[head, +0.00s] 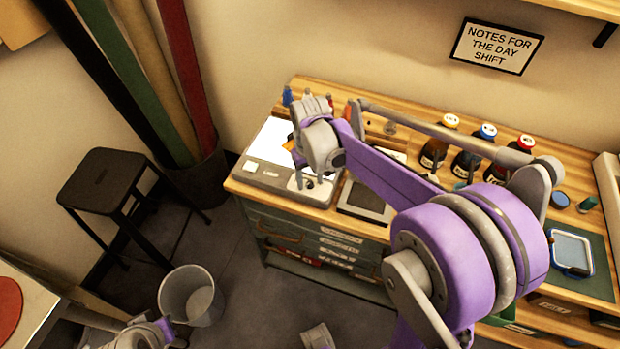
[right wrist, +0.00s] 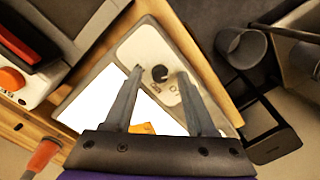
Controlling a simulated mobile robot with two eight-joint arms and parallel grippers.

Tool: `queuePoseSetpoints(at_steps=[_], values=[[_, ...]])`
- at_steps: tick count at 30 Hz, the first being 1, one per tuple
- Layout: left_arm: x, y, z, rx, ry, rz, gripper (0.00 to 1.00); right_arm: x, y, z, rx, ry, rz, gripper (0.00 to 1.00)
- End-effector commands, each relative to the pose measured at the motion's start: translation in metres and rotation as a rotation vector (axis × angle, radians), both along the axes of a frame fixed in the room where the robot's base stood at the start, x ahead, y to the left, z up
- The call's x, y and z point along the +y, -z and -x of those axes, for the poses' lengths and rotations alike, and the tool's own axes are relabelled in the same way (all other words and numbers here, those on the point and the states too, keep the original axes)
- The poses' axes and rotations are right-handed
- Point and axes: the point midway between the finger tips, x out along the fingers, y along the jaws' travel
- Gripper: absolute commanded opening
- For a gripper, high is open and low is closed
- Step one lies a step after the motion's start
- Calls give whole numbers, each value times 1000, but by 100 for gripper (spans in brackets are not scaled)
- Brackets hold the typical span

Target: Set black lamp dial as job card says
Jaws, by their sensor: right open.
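The lamp is a grey flat box with a bright white panel (head: 273,139) at the left end of the bench. Its black dial (right wrist: 160,73) is a small round knob on the pale strip beside the panel in the right wrist view. My right gripper (right wrist: 158,71) is open above the lamp, its fingertips on either side of the dial in that picture; I cannot tell if they touch it. In the head view my right gripper (head: 308,182) largely covers the dial. A purple and grey part of mine, seemingly the left gripper (head: 142,335), shows at the lower left, its jaws unclear. No readable job card shows.
An orange piece (right wrist: 142,128) lies on the white panel, partly hidden. A grey tablet-like item (head: 366,200) lies right of the lamp. Bottles (head: 433,153) stand farther along the bench. A stool (head: 105,175) and a bin (head: 190,296) stand on the floor. A wall sign (head: 497,46) reads "NOTES FOR THE DAY SHIFT".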

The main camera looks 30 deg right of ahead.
Motion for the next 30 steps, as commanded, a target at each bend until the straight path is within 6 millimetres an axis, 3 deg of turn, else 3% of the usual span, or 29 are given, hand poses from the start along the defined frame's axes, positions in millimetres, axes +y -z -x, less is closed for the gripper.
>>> queuePoseSetpoints(at_steps=[8,15,18,30], values=[[0,0,0,0,0,0,0,0,1,0,0,0,0,56],[0,0,0,0,0,0,0,0,1,0,0,0,0,13],[0,0,0,0,0,0,0,0,1,0,0,0,0,0],[0,0,0,0,0,0,0,0,1,0,0,27,0,0]])
